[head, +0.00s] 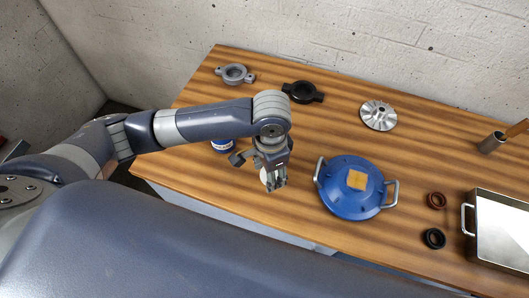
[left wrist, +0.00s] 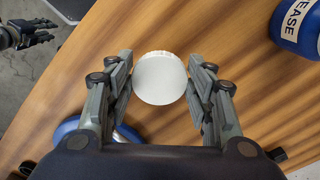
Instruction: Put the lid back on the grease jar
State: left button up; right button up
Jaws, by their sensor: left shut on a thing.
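The white round lid (left wrist: 160,78) is held between the fingers of my left gripper (left wrist: 160,84), which is shut on its sides. In the head view the lid (head: 264,176) shows partly behind the fingers of my left gripper (head: 273,185), above the table. The blue grease jar (head: 222,147) stands to the left of this gripper, partly hidden by my arm. In the left wrist view the jar (left wrist: 302,27) is cut off at the upper right, apart from the lid. My right gripper (left wrist: 42,31) shows small at the upper left of the left wrist view; its opening is unclear.
A blue round housing (head: 340,200) with two handles and a tan square on top sits right of my left gripper. Grey (head: 234,74) and black (head: 302,92) flanged parts, a metal impeller (head: 378,115), two rings (head: 436,200) and a metal tray (head: 470,219) lie around.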

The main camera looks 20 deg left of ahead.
pick_arm(q)
jog(key=s+d, duration=0.1)
jog(key=s, duration=0.1)
jog(key=s+d, duration=0.1)
jog(key=s, duration=0.1)
jog(key=s+d, duration=0.1)
jog(key=s, duration=0.1)
jog(key=shift+s+d+r+b, duration=0.35)
jog(key=shift+d, duration=0.05)
pick_arm(e)
jog(key=shift+f, duration=0.45)
pick_arm(q)
jog(key=shift+w+a, duration=0.1)
jog(key=w+a+r+n, duration=0.3)
jog(key=a+r+n, duration=0.1)
jog(key=a+r, duration=0.2)
jog(key=w+a+r+n, duration=0.3)
jog(key=a+r+n, duration=0.2)
jog(key=a+r, duration=0.2)
jog(key=shift+r, duration=0.15)
pick_arm(e)
jog(key=shift+d, duration=0.15)
jog(key=shift+o, duration=0.2)
